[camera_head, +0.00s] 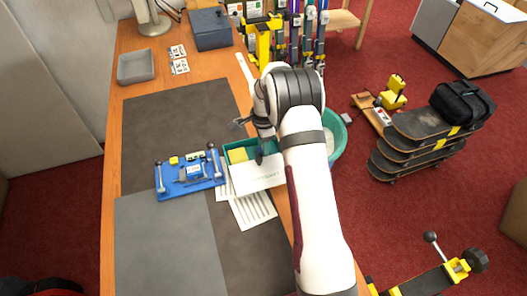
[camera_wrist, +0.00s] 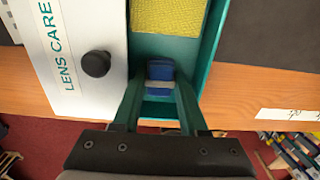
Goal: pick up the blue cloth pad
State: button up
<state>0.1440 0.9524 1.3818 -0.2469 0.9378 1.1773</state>
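The blue cloth pad (camera_wrist: 160,75) is small and dark blue with a greyish band across it. In the wrist view it sits between the fingertips of my gripper (camera_wrist: 161,84), with no clear gap on either side, so the fingers look shut on it. It is over or in the teal inside of the lens care box (camera_wrist: 205,60), beside a yellow cloth (camera_wrist: 168,16); whether it is off the box floor cannot be told. In the head view my gripper (camera_head: 262,148) is low at the box, and the pad is hidden there.
The white lens care panel (camera_head: 258,177) has a round black knob (camera_wrist: 96,64). A blue tool tray (camera_head: 190,180) lies left, printed sheets (camera_head: 252,211) in front. A teal basin (camera_head: 337,135) stands beyond the bench edge. Dark mat (camera_head: 150,120) is clear at the back left.

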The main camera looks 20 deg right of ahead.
grip_shut()
jog(key=shift+r, duration=0.1)
